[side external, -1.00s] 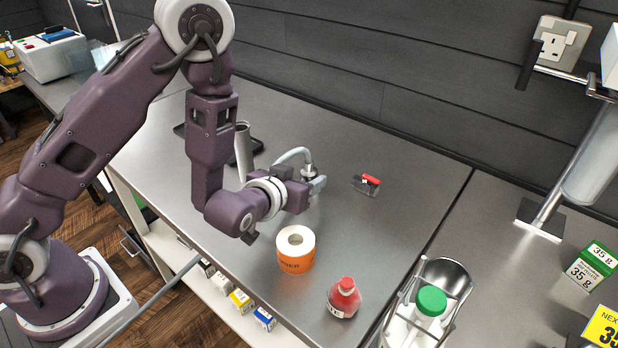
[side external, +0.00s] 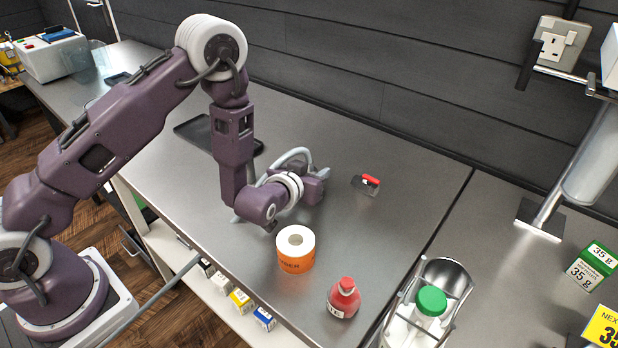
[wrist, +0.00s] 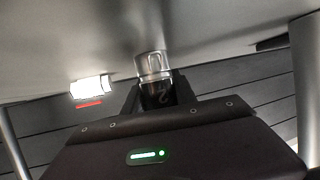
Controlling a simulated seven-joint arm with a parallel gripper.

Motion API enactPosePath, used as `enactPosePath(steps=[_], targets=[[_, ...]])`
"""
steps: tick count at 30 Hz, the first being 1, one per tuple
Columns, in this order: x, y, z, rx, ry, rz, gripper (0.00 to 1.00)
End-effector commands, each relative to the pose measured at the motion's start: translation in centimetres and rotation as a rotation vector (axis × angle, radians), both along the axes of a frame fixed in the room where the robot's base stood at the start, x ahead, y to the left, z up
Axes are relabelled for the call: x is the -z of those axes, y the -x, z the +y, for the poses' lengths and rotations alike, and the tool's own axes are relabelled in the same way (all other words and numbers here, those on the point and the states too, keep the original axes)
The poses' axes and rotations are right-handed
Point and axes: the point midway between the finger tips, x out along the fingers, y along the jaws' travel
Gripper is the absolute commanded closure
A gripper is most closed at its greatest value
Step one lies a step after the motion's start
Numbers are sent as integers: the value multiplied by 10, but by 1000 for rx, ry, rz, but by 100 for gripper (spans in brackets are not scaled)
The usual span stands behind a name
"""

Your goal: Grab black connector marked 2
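In the wrist view, a connector (wrist: 155,72) with a clear or metallic end and a dark body bearing a pale mark like a 2 sits between the fingers of my gripper (wrist: 157,98). The dark fingers lie close on both sides of it; whether they press on it I cannot tell. In the side view my gripper (side external: 322,180) is low over the steel table, left of a small red and dark item (side external: 367,184). The connector cannot be made out clearly there, with the gripper over that spot.
An orange-labelled tape roll (side external: 296,250) and a red bottle (side external: 344,298) stand in front of my gripper. A curved grey hose (side external: 292,153) arches beside it. A dark tray (side external: 192,130) lies behind. A rack with a green-capped bottle (side external: 431,301) stands right.

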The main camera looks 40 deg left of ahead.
Motion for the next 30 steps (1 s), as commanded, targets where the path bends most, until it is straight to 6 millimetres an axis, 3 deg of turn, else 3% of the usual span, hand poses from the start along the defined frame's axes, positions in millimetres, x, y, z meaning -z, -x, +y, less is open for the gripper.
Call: enactPosePath(steps=[2, 13, 24, 30], targets=[[0, 0, 0, 0, 0, 0, 100], [-7, 0, 0, 0, 0, -1, 100], [-88, 0, 0, -1, 1, -5, 100], [-104, 0, 0, 1, 0, -2, 100]])
